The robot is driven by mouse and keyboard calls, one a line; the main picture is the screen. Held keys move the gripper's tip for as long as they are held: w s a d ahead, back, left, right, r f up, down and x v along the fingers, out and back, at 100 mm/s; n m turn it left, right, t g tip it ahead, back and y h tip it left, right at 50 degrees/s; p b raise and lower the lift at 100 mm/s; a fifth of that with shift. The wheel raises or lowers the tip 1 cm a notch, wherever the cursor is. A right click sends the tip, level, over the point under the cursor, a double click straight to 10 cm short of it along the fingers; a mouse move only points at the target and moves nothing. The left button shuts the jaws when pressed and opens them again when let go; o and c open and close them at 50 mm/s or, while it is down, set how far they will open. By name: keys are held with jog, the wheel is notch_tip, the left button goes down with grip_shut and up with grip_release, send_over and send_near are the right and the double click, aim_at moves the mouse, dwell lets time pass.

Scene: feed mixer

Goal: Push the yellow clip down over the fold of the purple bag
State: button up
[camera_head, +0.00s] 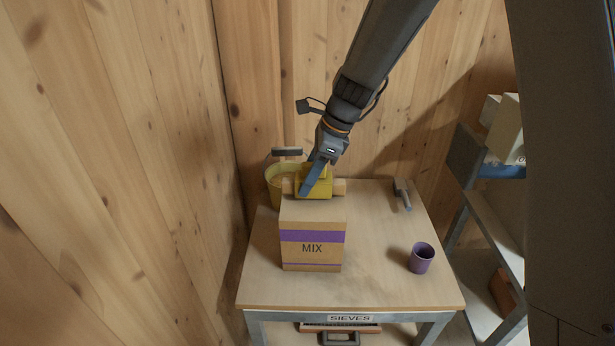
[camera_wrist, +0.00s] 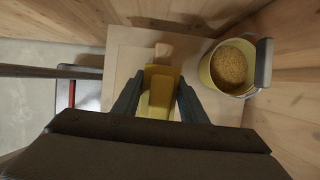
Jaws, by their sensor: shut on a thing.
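The purple bag (camera_head: 312,258) is a brown paper bag with purple bands and the word MIX, upright on the table. Its rolled fold (camera_head: 339,187) lies along the top and shows on both sides of the clip. The yellow clip (camera_head: 321,189) is at the middle of the fold; I cannot tell how far down it sits over it. My gripper (camera_head: 311,179) comes from above and is shut on the clip. In the wrist view the clip (camera_wrist: 160,95) is between both fingers; the part under it is hidden.
A yellow bucket (camera_head: 273,180) of grain stands close behind the bag, at the left; it also shows in the wrist view (camera_wrist: 229,68). A purple cup (camera_head: 421,258) and a grey-handled tool (camera_head: 403,194) are on the table's right. The table (camera_head: 375,285) is otherwise clear. Shelves (camera_head: 490,215) stand right.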

aim_at(307, 164)
dwell(0.4)
jog(key=o, duration=1.1)
jog(key=shift+r, duration=0.15)
jog(key=shift+r+p, duration=2.1)
jog(key=shift+r, duration=1.25)
